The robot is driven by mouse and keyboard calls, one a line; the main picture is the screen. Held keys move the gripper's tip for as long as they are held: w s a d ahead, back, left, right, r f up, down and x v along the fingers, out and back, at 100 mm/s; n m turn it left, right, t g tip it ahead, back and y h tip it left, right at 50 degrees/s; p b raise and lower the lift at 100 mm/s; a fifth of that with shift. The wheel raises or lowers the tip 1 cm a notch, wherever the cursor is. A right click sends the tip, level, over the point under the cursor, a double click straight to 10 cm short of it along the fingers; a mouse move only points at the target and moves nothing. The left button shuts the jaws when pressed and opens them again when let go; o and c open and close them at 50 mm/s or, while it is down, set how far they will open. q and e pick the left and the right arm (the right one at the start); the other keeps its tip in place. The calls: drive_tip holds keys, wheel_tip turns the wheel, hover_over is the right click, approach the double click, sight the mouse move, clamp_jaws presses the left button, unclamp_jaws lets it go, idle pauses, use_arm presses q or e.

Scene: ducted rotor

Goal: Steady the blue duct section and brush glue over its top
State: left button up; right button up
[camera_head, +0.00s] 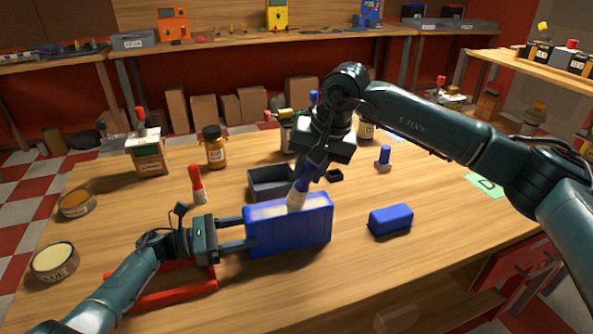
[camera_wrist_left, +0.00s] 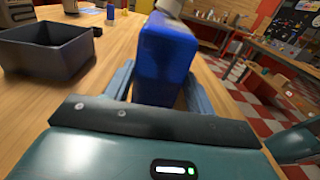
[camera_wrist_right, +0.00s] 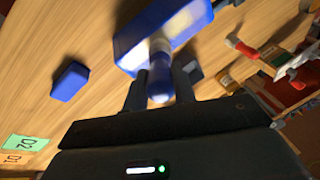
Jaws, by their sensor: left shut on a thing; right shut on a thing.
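The blue duct section (camera_head: 290,232) stands on the wooden table in the head view, with a pale patch along part of its top. My left gripper (camera_head: 243,232) is shut on its left end, and the left wrist view shows the fingers on either side of the duct section (camera_wrist_left: 166,60). My right gripper (camera_head: 314,160) is shut on a brush (camera_head: 302,182) with a blue handle and pale bristles. The bristles are at the top of the duct section. In the right wrist view the brush (camera_wrist_right: 159,75) points at the pale strip on the duct section (camera_wrist_right: 165,35).
A blue block (camera_head: 390,219) lies to the right. A dark open box (camera_head: 272,183) stands behind the duct section. A red frame (camera_head: 180,290) lies beneath my left arm. Open tins (camera_head: 55,262), a red-capped tube (camera_head: 197,186) and an amber bottle (camera_head: 214,148) stand at left. The front right is clear.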

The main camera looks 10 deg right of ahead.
drive_tip(key=shift+d, duration=3.5)
drive_tip(key=shift+a, duration=8.65)
wheel_tip(320, 180, up, 8)
drive_tip(key=shift+s+a, duration=0.15)
drive_tip(key=shift+s, duration=0.25)
use_arm(q)
drive_tip(key=o, duration=1.1)
drive_tip(key=shift+o, duration=0.2)
drive_tip(key=shift+a, duration=0.15)
